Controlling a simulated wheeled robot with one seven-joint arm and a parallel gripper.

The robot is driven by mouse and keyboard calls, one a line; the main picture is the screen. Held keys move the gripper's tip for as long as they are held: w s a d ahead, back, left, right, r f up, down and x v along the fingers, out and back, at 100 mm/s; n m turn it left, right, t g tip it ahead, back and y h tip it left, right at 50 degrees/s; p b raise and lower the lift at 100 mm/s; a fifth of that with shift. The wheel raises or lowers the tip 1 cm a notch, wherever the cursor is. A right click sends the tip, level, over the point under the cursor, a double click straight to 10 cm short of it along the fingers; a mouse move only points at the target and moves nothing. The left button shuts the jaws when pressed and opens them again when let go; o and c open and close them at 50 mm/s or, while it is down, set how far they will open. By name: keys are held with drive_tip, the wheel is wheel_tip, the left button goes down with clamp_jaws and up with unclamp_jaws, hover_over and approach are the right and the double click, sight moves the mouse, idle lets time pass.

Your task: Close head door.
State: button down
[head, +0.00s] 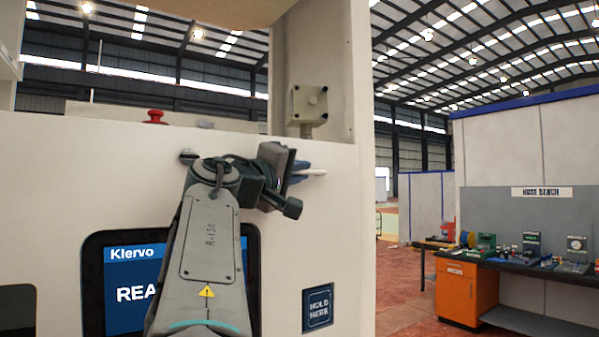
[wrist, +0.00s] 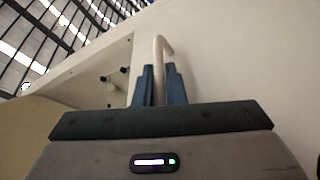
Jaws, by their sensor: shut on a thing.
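My gripper (head: 296,170) is in front of the cream machine front (head: 335,230), right of the red button. The handle's tip (head: 313,172) also shows in the head view, sticking out right of the fingers. The handle's lower part is hidden between the fingers. I cannot tell the head door's outline or how far it is open.
A dark-framed screen (head: 130,290) and a "HOLD HERE" plate (head: 319,308) are on the machine front. A red button (head: 155,117) and a grey box (head: 308,105) sit above. A hose bench (head: 510,262) stands far right beyond open red floor (head: 405,300).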

drive_tip(key=shift+w+a+f, duration=0.1)
drive_tip(key=shift+f, duration=0.05)
drive_tip(key=c, duration=1.5)
unclamp_jaws()
drive_tip(key=shift+a, duration=0.1)
drive_tip(key=shift+s+a+f+b, duration=0.2)
drive_tip(key=shift+s+a+b, duration=0.1)
drive_tip(key=shift+b, duration=0.15)
drive_tip(key=b+v, duration=0.5)
drive_tip(key=v, duration=0.8)
drive_tip(key=shift+r, duration=0.15)
drive_tip(key=shift+d, duration=0.15)
